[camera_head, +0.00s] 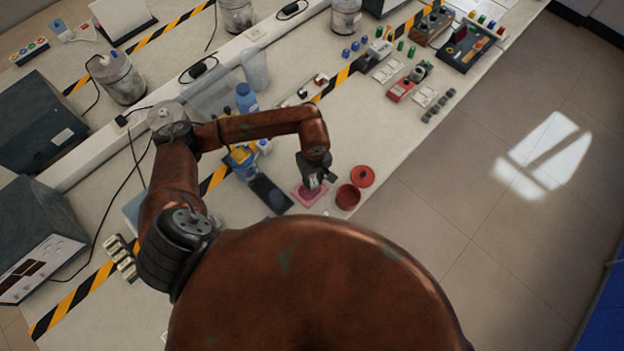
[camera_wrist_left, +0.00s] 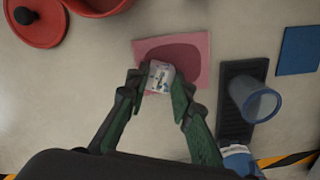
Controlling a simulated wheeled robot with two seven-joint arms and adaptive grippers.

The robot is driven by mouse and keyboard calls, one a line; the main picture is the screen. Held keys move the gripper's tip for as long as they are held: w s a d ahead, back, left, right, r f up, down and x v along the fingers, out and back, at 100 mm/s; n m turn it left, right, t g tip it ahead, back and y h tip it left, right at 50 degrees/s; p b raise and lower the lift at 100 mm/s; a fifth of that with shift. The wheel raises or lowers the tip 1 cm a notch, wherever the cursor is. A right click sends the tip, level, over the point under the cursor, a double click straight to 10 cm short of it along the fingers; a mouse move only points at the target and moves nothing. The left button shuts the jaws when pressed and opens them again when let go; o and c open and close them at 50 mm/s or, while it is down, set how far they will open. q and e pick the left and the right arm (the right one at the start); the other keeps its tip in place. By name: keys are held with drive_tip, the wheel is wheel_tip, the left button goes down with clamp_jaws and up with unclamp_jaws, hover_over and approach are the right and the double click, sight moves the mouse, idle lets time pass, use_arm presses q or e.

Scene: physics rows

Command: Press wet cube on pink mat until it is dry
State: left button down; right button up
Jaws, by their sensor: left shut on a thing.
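The pink mat (camera_wrist_left: 200,47) lies flat on the bench and carries a large darker, wet-looking patch. It also shows in the head view (camera_head: 308,198), partly hidden under my left gripper (camera_head: 315,183). In the wrist view my left gripper (camera_wrist_left: 158,84) is shut on a small whitish cube (camera_wrist_left: 159,73) with dark and bluish marks. The cube overlaps the near part of the dark patch. I cannot tell whether it touches the mat or is just above it. My right gripper is not in view.
A red pot (camera_head: 347,197) and its red lid (camera_head: 363,176) stand right of the mat. On its other side are a black tray (camera_wrist_left: 234,125) with a clear bluish cup (camera_wrist_left: 252,100) and a blue square (camera_wrist_left: 298,51). A blue bottle (camera_head: 246,98) stands farther back.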

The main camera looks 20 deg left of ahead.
use_arm(q)
drive_tip(key=shift+f+b, duration=0.65)
drive_tip(key=shift+b, duration=0.1)
idle(0.7)
drive_tip(key=shift+f+b, duration=0.1)
drive_tip(key=shift+b, duration=0.2)
idle(1.5)
drive_tip(key=shift+s, duration=0.1)
drive_tip(key=shift+s+a+r+p, duration=0.1)
drive_tip(key=shift+s+r+p, duration=0.15)
drive_tip(key=shift+r, duration=0.55)
drive_tip(key=shift+w+f+b, duration=0.1)
drive_tip(key=shift+f+b, duration=0.6)
idle(0.6)
drive_tip(key=shift+f+b, duration=0.15)
drive_tip(key=shift+b, duration=0.15)
idle(1.6)
drive_tip(key=shift+w+r, duration=0.25)
drive_tip(key=shift+r, duration=0.55)
